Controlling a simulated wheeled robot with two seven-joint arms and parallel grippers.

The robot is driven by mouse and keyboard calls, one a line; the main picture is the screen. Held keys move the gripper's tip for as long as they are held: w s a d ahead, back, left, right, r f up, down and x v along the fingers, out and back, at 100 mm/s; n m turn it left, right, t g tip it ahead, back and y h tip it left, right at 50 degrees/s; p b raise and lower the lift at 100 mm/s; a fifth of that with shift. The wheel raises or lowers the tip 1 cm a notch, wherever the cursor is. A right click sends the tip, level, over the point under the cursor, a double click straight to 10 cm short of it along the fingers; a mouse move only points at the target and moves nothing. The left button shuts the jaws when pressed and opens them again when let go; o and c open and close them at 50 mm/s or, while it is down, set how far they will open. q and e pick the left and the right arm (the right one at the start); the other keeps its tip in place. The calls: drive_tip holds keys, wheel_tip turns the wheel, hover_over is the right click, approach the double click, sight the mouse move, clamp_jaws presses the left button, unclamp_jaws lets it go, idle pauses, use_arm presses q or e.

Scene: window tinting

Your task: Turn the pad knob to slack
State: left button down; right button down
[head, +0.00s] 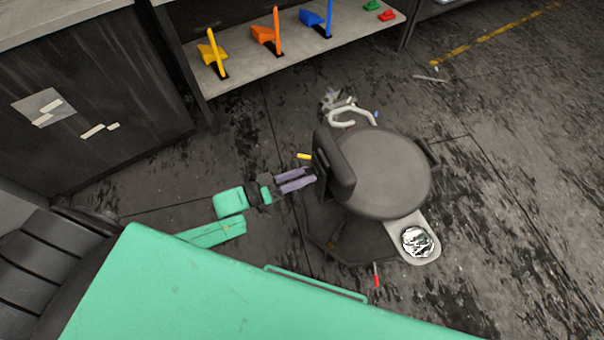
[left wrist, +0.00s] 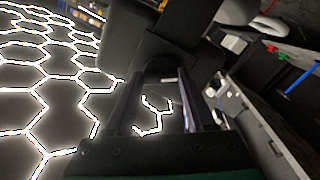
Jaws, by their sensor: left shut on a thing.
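A stool with a round dark grey seat (head: 385,172) stands in the middle of the head view. Its upright dark pad (head: 334,165) is on the seat's left side and also fills the upper middle of the left wrist view (left wrist: 125,35). My left gripper (head: 314,178) has purple fingers and reaches the outer face of this pad from the left. In the left wrist view its two fingers (left wrist: 164,75) are shut on a dark rounded knob (left wrist: 161,64) against the pad. The knob is hidden in the head view, and its setting cannot be read. My right gripper is out of view.
A small yellow lever (head: 304,156) sticks out beside the pad, just above my fingers. The stool carries a grey tray (head: 425,256) with a shiny dish. A low shelf (head: 345,45) with coloured tools stands behind. Open floor lies to the right.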

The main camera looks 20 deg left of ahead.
use_arm(q)
drive_tip(key=shift+n, duration=0.6)
drive_tip(key=shift+c, duration=1.2)
unclamp_jaws()
drive_tip(key=v, duration=1.4)
drive_tip(key=shift+s+a, duration=0.2)
